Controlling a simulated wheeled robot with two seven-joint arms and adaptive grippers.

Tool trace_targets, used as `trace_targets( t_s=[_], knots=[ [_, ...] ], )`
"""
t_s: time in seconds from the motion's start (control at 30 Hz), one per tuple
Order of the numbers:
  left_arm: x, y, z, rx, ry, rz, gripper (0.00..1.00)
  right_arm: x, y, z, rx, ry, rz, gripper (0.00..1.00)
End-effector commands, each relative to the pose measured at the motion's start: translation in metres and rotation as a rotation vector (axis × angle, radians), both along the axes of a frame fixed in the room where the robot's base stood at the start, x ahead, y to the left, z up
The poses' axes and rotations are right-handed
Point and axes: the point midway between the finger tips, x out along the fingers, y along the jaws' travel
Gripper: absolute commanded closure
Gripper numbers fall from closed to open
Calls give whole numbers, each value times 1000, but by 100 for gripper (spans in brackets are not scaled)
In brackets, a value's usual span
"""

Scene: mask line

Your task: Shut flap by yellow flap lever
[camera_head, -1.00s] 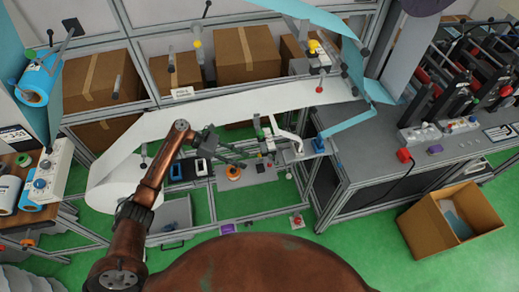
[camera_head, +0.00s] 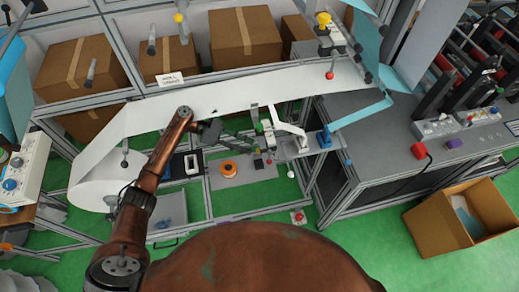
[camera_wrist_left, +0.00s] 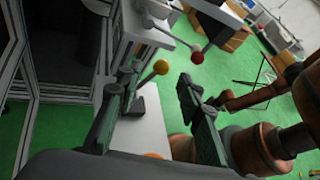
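In the left wrist view, a lever with a yellow ball knob (camera_wrist_left: 161,67) rises between the fingers of my left gripper (camera_wrist_left: 158,92), beyond the tips. The gripper is open and nothing shows gripped. In the head view my left gripper (camera_head: 240,143) reaches right over the middle of the machine, by a small cluster of levers and blocks; its tips are hard to separate from the parts behind. A larger yellow knob (camera_head: 323,19) stands at the upper right of the machine. I cannot tell the flap itself. My right gripper is not visible.
A white web (camera_head: 225,98) runs across behind my left arm. An orange spool (camera_head: 228,169) sits on the plate below. An open cardboard box (camera_head: 455,220) stands at right.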

Motion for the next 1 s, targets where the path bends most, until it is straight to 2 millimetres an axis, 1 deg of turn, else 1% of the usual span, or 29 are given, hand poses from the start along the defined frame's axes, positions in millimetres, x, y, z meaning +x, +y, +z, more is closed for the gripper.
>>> trace_targets(
  t_s=[0.03, 0.2, 0.4, 0.53, 0.73, 1.0],
  knots=[
    [-2, -9, -2, -3, 0, -3, 66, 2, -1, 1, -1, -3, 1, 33],
    [-5, -34, -13, -2, 1, -2, 66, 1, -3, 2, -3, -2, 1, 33],
    [-6, -52, -20, -1, 0, -2, 66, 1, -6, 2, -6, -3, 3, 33],
    [-6, -56, -22, 0, 0, -3, 66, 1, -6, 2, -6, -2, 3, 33],
    [-6, -56, -22, 0, 0, -3, 66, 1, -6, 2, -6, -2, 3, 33],
    [-6, -57, -22, 0, 1, -4, 84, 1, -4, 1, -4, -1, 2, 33]
  ],
)
